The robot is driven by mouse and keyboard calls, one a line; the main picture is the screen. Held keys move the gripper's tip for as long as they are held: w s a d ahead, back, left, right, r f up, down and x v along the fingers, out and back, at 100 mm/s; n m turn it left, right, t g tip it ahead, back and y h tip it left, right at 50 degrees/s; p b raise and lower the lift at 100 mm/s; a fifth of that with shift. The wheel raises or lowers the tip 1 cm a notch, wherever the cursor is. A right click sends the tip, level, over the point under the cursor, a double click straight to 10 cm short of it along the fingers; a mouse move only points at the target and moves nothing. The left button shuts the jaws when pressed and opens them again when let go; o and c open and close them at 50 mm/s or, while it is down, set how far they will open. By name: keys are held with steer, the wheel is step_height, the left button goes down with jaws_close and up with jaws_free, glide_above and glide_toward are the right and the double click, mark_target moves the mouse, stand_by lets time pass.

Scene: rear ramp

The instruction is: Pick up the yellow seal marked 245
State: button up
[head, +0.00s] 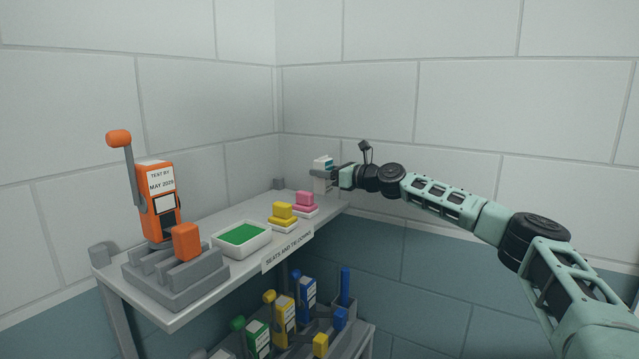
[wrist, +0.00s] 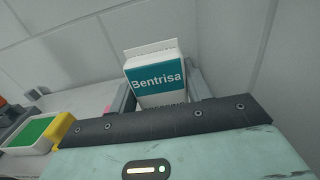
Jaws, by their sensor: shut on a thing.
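A yellow stack of blocks (head: 283,211) sits on a white base on the shelf, between the green-filled tray and the pink stack. A yellow piece (wrist: 61,129) shows partly at the left of the wrist view, behind my gripper's edge. I cannot read 245 on either. My gripper (head: 321,173) is at the far right end of the shelf, away from the yellow stack. It is shut on a white and teal box lettered "Bentrisa" (wrist: 156,82), with a finger on each side. I cannot tell whether the box touches the shelf.
The shelf (head: 191,303) also bears a white tray with green inside (head: 262,246), a pink stack (head: 304,200) and an orange lever device (head: 158,200) on a grey stand. Coloured devices (head: 284,314) stand on a lower rack. Walls close off the back and right.

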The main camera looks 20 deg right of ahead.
mark_target(329, 183)
steer(key=shift+f+p, duration=0.45)
steer(key=shift+f, duration=1.4)
steer(key=o, duration=0.6)
steer(key=shift+f, duration=0.1)
steer(key=shift+c, duration=0.2)
steer(key=o, duration=0.4)
steer(key=shift+d, duration=0.1)
